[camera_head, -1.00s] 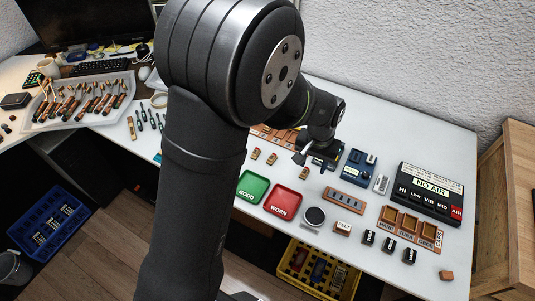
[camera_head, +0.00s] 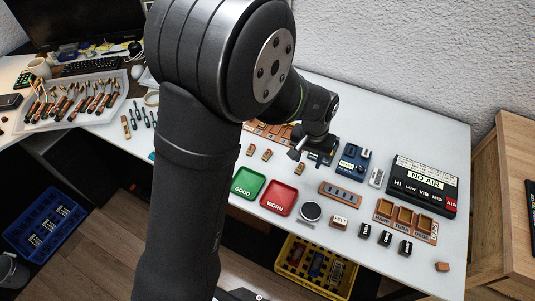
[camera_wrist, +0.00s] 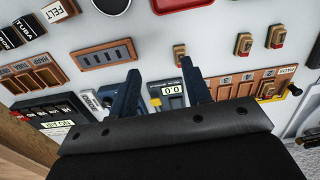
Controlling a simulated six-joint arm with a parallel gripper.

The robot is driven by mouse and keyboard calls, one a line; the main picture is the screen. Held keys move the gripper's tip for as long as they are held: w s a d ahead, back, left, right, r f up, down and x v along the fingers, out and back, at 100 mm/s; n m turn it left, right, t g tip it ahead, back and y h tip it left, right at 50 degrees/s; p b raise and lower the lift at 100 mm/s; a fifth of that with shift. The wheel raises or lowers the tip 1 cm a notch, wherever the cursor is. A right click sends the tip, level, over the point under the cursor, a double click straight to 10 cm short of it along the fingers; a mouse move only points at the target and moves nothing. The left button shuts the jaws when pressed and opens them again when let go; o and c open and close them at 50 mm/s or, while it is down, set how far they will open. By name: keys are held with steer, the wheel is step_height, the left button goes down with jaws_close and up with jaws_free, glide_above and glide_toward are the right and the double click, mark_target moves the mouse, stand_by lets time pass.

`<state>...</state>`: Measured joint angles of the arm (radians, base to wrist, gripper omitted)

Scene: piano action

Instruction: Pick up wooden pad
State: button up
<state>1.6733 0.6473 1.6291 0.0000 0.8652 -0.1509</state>
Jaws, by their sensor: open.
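Three small wooden pads with reddish parts lie apart on the white table in the head view: a left one (camera_head: 250,150), a middle one (camera_head: 267,155) and a right one (camera_head: 299,168). In the wrist view they show as one near the fingers (camera_wrist: 179,54) and two farther right (camera_wrist: 243,44) (camera_wrist: 277,36). I cannot tell which one the task means. My gripper (camera_head: 298,152) is behind the right pad in the head view. In the wrist view my gripper (camera_wrist: 160,72) has its two dark fingers apart, with nothing between the tips.
A gauge reading 0.0 (camera_wrist: 172,91) stands beneath my gripper. A wooden rack (camera_wrist: 225,89) is beside it. Green (camera_head: 249,183) and red (camera_head: 279,197) trays, a slotted wooden block (camera_head: 340,194) and a black NO AIR box (camera_head: 424,186) stand nearby. Bare table lies around the pads.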

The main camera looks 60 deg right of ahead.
steer(key=shift+o, duration=0.2)
step_height(320, 180, up, 6)
steer(key=m, duration=0.2)
glide_above(268, 151)
step_height(268, 151, down, 17)
steer(key=shift+r, duration=0.15)
steer(key=shift+c, duration=0.4)
jaws_close()
